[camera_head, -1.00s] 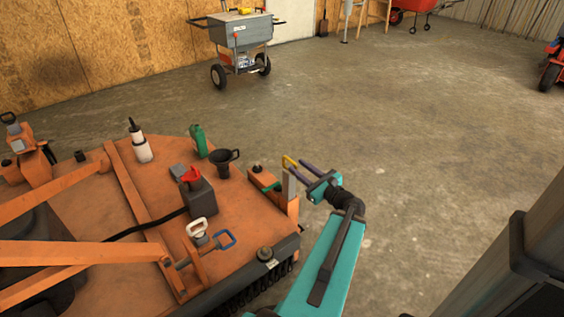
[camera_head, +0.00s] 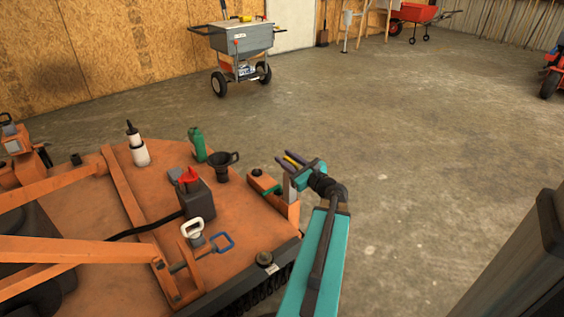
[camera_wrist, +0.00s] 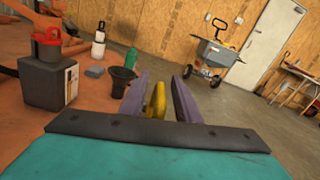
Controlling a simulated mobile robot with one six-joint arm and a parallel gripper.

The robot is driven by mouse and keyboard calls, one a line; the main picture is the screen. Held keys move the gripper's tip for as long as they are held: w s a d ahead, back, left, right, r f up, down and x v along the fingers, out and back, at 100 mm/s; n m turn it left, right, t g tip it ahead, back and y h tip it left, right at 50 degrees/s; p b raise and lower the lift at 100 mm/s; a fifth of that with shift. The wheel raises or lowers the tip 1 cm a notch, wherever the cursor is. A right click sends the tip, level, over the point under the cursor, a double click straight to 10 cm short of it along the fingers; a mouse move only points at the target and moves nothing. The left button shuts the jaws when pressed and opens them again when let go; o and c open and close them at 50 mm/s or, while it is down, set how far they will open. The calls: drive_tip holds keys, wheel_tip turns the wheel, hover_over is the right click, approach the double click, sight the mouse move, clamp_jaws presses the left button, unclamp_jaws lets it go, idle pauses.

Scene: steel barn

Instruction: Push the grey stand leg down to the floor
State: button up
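The grey stand leg (camera_head: 289,188) stands upright in an orange bracket at the corner of the orange machine deck (camera_head: 225,240). A yellow piece (camera_head: 294,159), which looks like the leg's top handle, shows above it. My gripper (camera_head: 287,160) is at the top of the leg, with its two purple fingers apart, one on each side of the yellow piece. In the wrist view the yellow piece (camera_wrist: 156,99) lies between the open fingers, nearer the left one; I cannot tell whether they touch. The leg's lower end is hidden.
A green lever (camera_head: 271,190) is beside the bracket. A black funnel (camera_head: 222,165), a green bottle (camera_head: 197,145) and a dark can with a red cap (camera_head: 195,196) stand on the deck.

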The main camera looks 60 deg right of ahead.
sight(284, 179)
drive_tip(key=shift+x, duration=0.8)
clamp_jaws()
drive_tip(key=shift+f+b, duration=1.6)
drive_tip(key=shift+f, duration=3.65)
unclamp_jaws()
drive_tip(key=shift+f, duration=0.1)
